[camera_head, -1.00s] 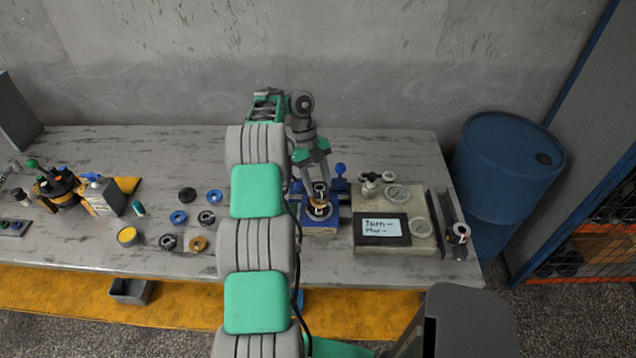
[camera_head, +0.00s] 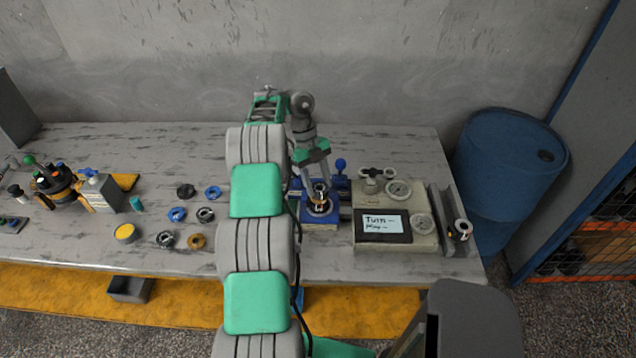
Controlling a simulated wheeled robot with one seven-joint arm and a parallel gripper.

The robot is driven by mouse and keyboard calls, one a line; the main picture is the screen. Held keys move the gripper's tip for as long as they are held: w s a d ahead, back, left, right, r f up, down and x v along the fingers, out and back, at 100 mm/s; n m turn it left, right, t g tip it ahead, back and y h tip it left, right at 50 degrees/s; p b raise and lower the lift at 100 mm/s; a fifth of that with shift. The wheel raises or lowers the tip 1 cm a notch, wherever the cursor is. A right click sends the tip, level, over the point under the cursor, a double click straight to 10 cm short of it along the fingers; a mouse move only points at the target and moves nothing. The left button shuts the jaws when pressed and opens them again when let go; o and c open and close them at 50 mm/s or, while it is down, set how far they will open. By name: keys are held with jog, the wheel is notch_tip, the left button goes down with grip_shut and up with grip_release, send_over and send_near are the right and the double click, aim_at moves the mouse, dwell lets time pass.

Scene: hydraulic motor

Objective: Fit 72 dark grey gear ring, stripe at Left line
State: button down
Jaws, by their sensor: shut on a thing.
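My gripper (camera_head: 320,183) points down over the blue fixture (camera_head: 319,226) near the middle of the bench. It is shut on a small dark ring-like part (camera_head: 320,187), which is small and partly hidden by the fingers. The held part is at the upper end of the round metal assembly (camera_head: 321,206) in the fixture; I cannot tell whether it touches or sits on it. Its stripe and any Left line cannot be made out. Other dark grey rings (camera_head: 205,214) and (camera_head: 166,239) lie on the bench to the left.
A black ring (camera_head: 186,191), blue rings (camera_head: 177,214) and an orange ring (camera_head: 196,241) lie left of my arm. A pale gauge box (camera_head: 385,245) with a written label stands right of the fixture. A grey channel (camera_head: 447,222) lies beyond it.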

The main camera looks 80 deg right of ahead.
jog(key=shift+f, duration=0.2)
jog(key=c, duration=0.6)
grip_release()
jog(key=shift+o, duration=0.2)
jog(key=o, duration=0.3)
jog(key=shift+o, duration=0.2)
